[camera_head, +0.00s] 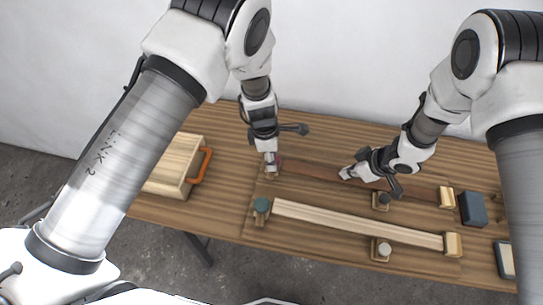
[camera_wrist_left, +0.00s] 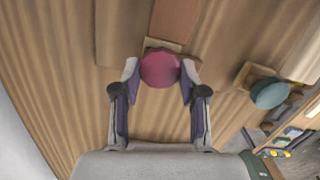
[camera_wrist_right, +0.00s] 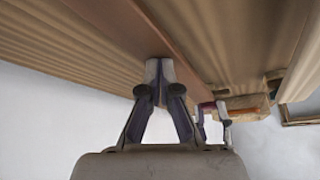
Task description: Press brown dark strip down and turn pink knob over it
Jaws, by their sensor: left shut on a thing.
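The dark brown strip (camera_head: 310,174) lies along the table; its end also shows in the left wrist view (camera_wrist_left: 176,20), meeting a small wooden block beside the pink knob. The round pink knob (camera_wrist_left: 160,68) is between the fingers of my left gripper (camera_wrist_left: 160,78), which is shut on it; in the head view this gripper (camera_head: 271,164) mostly hides the knob. My right gripper (camera_head: 346,173) is shut, with its fingertips together at the strip's surface; the right wrist view shows the tips (camera_wrist_right: 160,66) against the strip (camera_wrist_right: 150,30), apparently touching.
A pale strip (camera_head: 350,223) lies nearer me, with a teal knob (camera_head: 262,205) at its left end. Grey knobs (camera_head: 383,248) stand beside the strips. A wooden box with an orange handle (camera_head: 201,172) is at left; a blue-grey box (camera_head: 473,208) is at right.

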